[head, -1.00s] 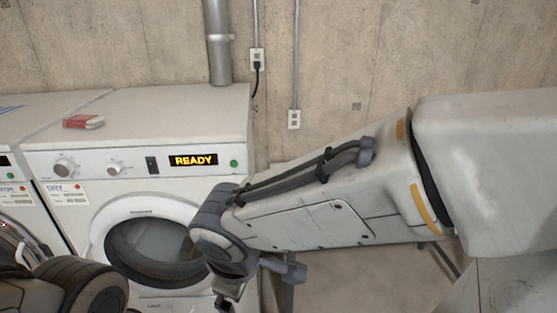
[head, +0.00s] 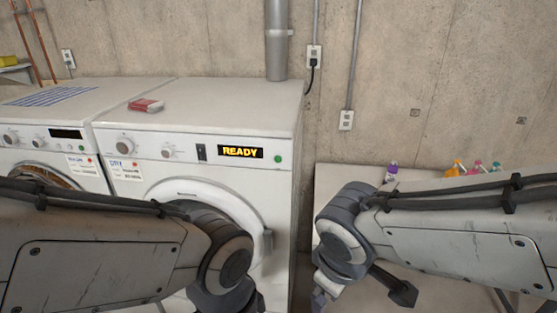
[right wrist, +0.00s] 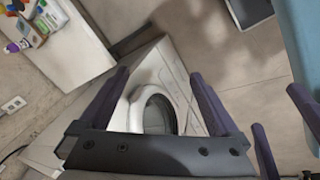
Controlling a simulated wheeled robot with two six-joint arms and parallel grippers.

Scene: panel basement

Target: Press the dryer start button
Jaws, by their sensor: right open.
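The white dryer (head: 215,118) stands left of centre in the head view, marked "DRY". Its display (head: 240,152) reads READY in yellow. A round green button (head: 278,158), the likely start button, sits right of the display. My left arm's wrist crosses the dryer's door, below the panel; the left fingers are not clear. My right wrist is right of the dryer, apart from the button. In the right wrist view my right gripper (right wrist: 160,100) is open and empty, with the dryer door (right wrist: 157,114) seen beyond its fingers. I cannot make out the button there.
A washer (head: 60,105) adjoins the dryer's left side. A red and white box (head: 147,105) lies on the dryer top. A pale table (head: 345,178) with several bottles stands to the right. A concrete wall (head: 430,80) with outlets and pipes is behind.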

